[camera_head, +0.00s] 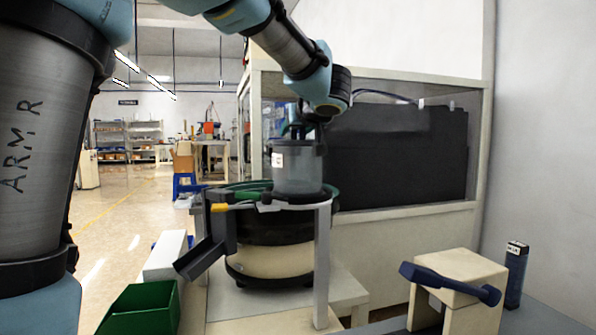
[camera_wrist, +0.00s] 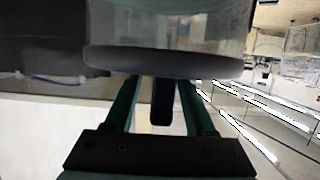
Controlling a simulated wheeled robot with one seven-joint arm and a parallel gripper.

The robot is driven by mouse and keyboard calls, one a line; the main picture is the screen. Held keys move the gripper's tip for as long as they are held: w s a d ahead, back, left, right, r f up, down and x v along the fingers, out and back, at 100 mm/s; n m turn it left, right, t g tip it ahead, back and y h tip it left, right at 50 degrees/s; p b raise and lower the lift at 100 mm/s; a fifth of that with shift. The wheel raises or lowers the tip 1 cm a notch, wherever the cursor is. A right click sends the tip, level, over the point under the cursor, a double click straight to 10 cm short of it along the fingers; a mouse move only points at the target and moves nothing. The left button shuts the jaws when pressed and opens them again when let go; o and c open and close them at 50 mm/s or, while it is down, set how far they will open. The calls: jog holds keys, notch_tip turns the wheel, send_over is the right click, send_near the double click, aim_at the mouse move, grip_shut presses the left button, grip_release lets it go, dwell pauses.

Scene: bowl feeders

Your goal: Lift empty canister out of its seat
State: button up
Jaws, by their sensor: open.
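The clear canister (camera_head: 297,168) stands upright in its seat above the bowl feeder and looks empty. It has a dark lid and a white label. My gripper (camera_head: 303,128) is just above the lid. In the wrist view, the canister's body (camera_wrist: 170,30) and lid rim (camera_wrist: 165,64) fill the top. My gripper (camera_wrist: 157,88) is open there, with a dark upright handle (camera_wrist: 162,103) showing between its two fingers. Whether either finger touches the handle cannot be told.
The bowl feeder (camera_head: 270,262) stands on a light base, its dark chute leading down towards a green bin (camera_head: 143,308). A glazed enclosure (camera_head: 400,212) is close behind. At right are a wooden block (camera_head: 455,270) with a dark blue tool and a dark bottle (camera_head: 515,275).

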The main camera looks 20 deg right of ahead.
jog(key=shift+w+f, duration=0.1)
jog(key=shift+w, duration=0.2)
grip_shut()
dwell(1.2)
